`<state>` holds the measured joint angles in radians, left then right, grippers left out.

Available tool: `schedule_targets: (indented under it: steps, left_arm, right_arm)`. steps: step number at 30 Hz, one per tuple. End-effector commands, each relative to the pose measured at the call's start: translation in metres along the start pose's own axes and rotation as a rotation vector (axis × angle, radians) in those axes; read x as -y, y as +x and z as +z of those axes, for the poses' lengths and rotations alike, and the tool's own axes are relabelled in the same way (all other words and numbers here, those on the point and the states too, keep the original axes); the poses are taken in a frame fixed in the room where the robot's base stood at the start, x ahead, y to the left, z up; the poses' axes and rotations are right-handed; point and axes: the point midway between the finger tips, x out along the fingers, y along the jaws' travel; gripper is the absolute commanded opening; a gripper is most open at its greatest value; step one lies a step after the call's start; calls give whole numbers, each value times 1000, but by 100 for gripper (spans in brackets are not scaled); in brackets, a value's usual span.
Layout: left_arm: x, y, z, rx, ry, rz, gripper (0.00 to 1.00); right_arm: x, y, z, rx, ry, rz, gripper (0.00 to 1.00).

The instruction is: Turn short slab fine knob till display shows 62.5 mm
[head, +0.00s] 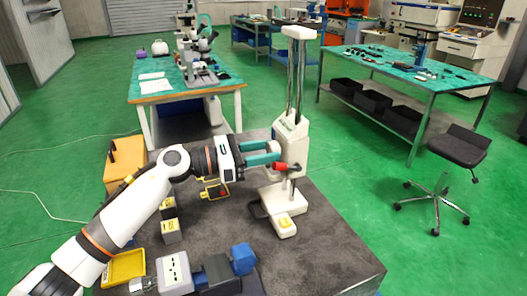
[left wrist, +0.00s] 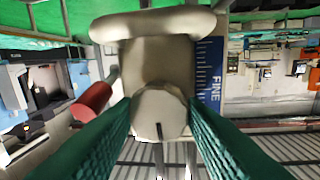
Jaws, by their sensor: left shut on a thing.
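The fine knob (left wrist: 160,112) is a pale round knob with a dark index mark at its lower edge, seen end-on in the left wrist view. A blue scale marked FINE (left wrist: 210,75) stands beside it. My left gripper (left wrist: 160,100) has its teal ribbed fingers on both sides of the knob and is shut on it. In the head view my left gripper (head: 274,153) reaches the white column instrument (head: 291,135) from the left and hides the knob. A red handle (head: 281,166) sticks out just below the fingers. I cannot read any display figure. My right gripper is out of view.
The instrument stands on a dark-topped table (head: 325,245). A yellow tray (head: 124,267), a grey and blue device (head: 218,272) and small grey blocks (head: 171,231) lie nearer. The table's front right is clear. A stool (head: 458,146) stands to the right.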

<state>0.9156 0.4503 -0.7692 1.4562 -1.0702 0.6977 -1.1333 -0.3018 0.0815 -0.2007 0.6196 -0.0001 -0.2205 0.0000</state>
Motion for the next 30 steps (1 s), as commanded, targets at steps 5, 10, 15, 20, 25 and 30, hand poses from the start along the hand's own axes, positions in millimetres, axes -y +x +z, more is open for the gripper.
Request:
schedule_targets:
  steps: [5, 10, 15, 20, 25, 30]
  left_arm:
    - [0, 0, 1, -13, -126, -1, 15]
    - [-1, 0, 1, -29, -282, -2, 15]
    - [0, 0, 0, -46, -441, -6, 15]
    - [0, 0, 0, -59, -577, -8, 15]
    - [0, 0, 0, -72, -696, -10, 15]
    - [-1, 0, 1, -80, -780, -11, 15]
  right_arm:
    - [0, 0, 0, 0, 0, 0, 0]
    - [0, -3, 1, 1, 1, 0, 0]
    - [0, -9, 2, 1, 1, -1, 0]
    - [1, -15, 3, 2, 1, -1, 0]
    - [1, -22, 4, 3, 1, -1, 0]
    - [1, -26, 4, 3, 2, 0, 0]
